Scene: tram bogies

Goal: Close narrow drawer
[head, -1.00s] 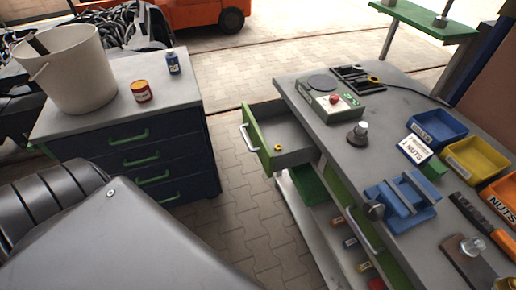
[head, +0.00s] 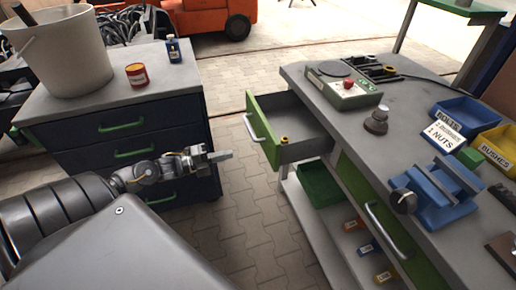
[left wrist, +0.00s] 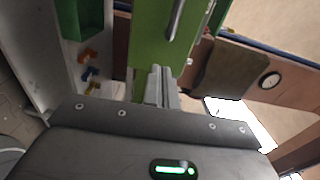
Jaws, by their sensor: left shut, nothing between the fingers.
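The narrow drawer has a green front (head: 263,130) with a pale bar handle and stands pulled out from the left side of the grey workbench (head: 345,125). A small yellow ring-like part (head: 284,139) lies inside it. My left gripper (head: 226,155) is shut and empty, to the left of the drawer front and apart from it, pointing right. In the left wrist view the shut fingers (left wrist: 161,86) point towards a green panel (left wrist: 150,40) with a bar handle; I cannot tell whether they touch it. My right gripper is not in view.
A dark drawer cabinet (head: 130,140) with green handles stands left, bearing a bucket (head: 65,55), a red tin and a blue bottle. A second green front (head: 385,235) is on the workbench. A green bin (head: 320,184) sits below the open drawer. Paved floor lies between.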

